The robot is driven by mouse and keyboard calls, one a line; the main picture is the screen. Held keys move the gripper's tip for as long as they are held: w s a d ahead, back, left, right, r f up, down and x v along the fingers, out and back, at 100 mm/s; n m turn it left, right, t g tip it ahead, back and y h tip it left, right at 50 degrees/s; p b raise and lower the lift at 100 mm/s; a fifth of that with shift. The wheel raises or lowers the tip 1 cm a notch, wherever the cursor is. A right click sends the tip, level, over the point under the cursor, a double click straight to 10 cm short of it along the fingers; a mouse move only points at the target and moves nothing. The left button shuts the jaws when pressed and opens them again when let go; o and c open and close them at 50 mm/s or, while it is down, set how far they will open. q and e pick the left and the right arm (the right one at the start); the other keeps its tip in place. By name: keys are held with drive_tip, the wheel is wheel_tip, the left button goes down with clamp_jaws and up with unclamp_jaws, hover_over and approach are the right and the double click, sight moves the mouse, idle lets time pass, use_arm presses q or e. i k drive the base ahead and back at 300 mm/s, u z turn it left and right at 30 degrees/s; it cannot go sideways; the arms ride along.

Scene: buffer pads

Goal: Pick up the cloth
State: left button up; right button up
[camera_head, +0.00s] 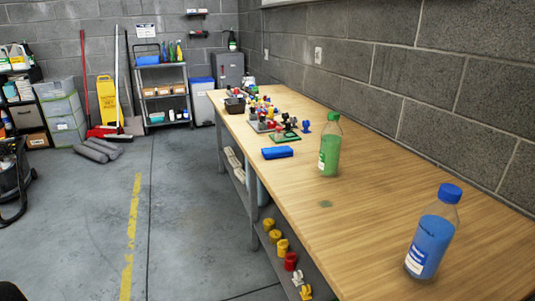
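A small folded blue piece that looks like the cloth (277,153) lies flat on the wooden table (345,236), close to its left edge. A bottle of green liquid (329,150) stands to its right. Neither of my grippers shows in the head view.
A bottle of blue liquid (433,236) with a blue cap stands on the near right of the table. Several small colourful parts (262,110) crowd the far end. A lower shelf (283,266) holds yellow and red items. The floor at left is mostly clear.

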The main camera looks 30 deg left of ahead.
sight(269, 153)
drive_tip(key=u, duration=2.15)
drive_tip(key=i, duration=3.1)
drive_tip(key=z, duration=2.95)
